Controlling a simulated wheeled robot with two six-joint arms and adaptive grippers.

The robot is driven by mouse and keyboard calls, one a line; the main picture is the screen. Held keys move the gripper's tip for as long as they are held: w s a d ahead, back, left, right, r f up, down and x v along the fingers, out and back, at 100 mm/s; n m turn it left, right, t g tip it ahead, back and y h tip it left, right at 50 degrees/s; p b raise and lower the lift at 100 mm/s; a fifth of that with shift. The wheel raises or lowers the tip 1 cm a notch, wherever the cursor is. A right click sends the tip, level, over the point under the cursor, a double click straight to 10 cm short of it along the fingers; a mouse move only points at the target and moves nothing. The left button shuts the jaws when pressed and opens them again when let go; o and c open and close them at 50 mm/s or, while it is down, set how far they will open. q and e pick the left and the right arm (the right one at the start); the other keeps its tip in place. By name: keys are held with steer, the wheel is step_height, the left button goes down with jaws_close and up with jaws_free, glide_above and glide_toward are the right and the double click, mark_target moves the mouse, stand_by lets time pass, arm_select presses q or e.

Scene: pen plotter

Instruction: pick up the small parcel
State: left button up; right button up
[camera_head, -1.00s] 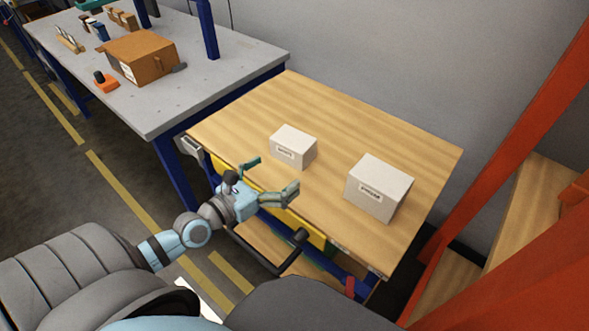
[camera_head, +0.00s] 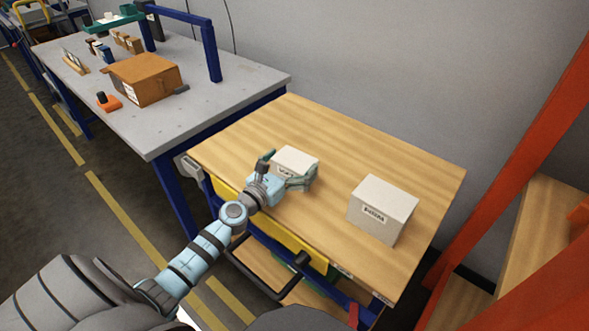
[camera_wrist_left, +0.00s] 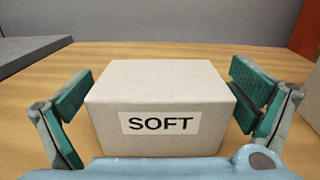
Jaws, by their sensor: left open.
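The small parcel is a white box (camera_head: 296,158) on the left part of the wooden tabletop. In the left wrist view the box (camera_wrist_left: 160,87) fills the middle, with a label that reads SOFT. My left gripper (camera_head: 288,170) is open, with one finger on each side of the box. The gripper hides part of the box's front in the head view. My right gripper is not in view.
A larger white box (camera_head: 382,209) stands to the right on the wooden table (camera_head: 330,130). A grey workbench (camera_head: 210,105) with a brown carton (camera_head: 145,78) adjoins at the left. Orange-red uprights (camera_head: 500,160) stand at the right. The tabletop behind the small box is clear.

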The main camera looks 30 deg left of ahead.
arm_select(q)
steer(key=shift+w, duration=0.65)
steer(key=shift+s+r, duration=0.1)
steer(key=c, duration=1.3)
